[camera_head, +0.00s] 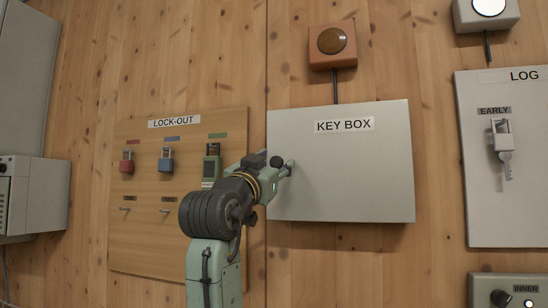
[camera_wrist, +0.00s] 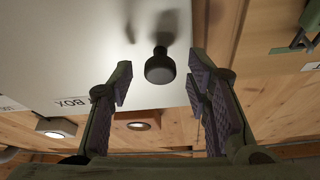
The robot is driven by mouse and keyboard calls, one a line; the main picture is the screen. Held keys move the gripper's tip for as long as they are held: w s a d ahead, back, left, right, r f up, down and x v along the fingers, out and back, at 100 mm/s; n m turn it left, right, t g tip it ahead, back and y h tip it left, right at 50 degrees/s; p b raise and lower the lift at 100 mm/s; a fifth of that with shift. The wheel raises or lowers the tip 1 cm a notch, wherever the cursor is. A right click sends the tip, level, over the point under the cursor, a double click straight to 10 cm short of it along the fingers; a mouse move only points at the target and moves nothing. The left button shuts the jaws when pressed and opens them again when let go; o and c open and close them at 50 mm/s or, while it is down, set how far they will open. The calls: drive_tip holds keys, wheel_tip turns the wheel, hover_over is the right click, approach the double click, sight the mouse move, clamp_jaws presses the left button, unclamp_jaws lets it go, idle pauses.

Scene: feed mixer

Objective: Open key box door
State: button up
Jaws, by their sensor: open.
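The key box (camera_head: 345,185) is a pale grey box with a flat door labelled KEY BOX, mounted on the wooden wall. Its door looks closed. A dark round knob (camera_head: 276,161) stands out near the door's left edge. In the wrist view the knob (camera_wrist: 160,66) shows between the fingers, in front of the pale door (camera_wrist: 90,45). My gripper (camera_head: 284,168) is at the left edge of the box. In the wrist view my gripper (camera_wrist: 162,80) is open, one finger on each side of the knob, with visible gaps. The fingers partly hide the door's left edge in the head view.
A wooden lock-out board (camera_head: 140,235) with several padlocks hangs left of the box, partly behind my arm. An orange box with a round button (camera_head: 332,50) is above. A grey log panel (camera_head: 500,215) with a key is at right.

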drive_tip(key=shift+w, duration=0.15)
drive_tip(key=shift+c, duration=0.2)
clamp_jaws()
idle(0.3)
idle(0.4)
